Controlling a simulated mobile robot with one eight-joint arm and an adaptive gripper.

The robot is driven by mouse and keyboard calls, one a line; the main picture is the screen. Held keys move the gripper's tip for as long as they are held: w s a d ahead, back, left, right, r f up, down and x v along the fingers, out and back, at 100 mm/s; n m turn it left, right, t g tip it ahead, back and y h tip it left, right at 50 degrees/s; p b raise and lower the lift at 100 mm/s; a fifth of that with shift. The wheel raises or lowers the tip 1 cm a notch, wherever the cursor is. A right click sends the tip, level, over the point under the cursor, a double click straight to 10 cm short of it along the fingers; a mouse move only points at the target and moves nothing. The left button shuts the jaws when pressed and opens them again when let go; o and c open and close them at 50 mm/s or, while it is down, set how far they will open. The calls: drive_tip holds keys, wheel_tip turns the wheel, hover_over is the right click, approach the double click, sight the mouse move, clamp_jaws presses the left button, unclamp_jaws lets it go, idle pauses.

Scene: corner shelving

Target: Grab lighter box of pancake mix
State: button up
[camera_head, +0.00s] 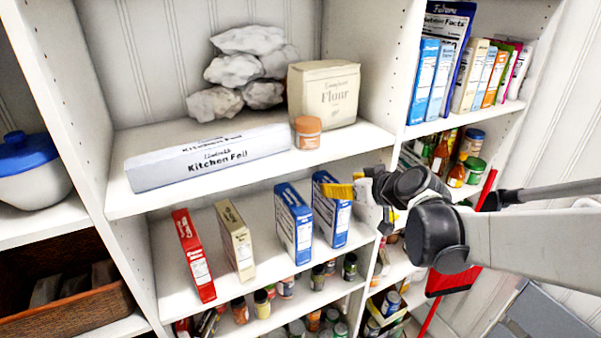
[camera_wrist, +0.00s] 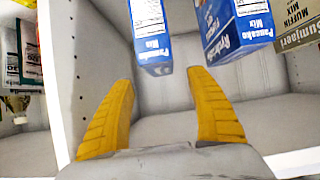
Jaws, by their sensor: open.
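Two blue and white pancake mix boxes stand upright on the middle shelf. The right one (camera_head: 331,220) is beside the right shelf wall; the left one (camera_head: 294,225) is a little apart from it. My gripper (camera_head: 343,191) is open, with its yellow fingers in front of the right box's upper part, partly hiding it. In the wrist view the fingers (camera_wrist: 162,118) are spread and empty. The right box (camera_wrist: 152,38) shows ahead between them, near the top edge, and the left box (camera_wrist: 232,28) is beside it. I cannot tell which is lighter.
A beige muffin mix box (camera_head: 236,240) and a red box (camera_head: 194,255) stand further left. The shelf above, with the kitchen foil box (camera_head: 210,155), overhangs them. The shelf wall (camera_wrist: 92,75) is close by the gripper. Jars (camera_head: 262,304) crowd the shelf below.

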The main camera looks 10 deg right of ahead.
sight(329, 210)
drive_tip(key=x, duration=0.6)
drive_tip(key=shift+s+f, duration=0.15)
drive_tip(key=shift+f, duration=0.15)
drive_tip(key=shift+s+r, duration=0.1)
drive_tip(key=shift+c, duration=0.5)
drive_tip(key=c, duration=1)
drive_tip(key=shift+c, duration=0.2)
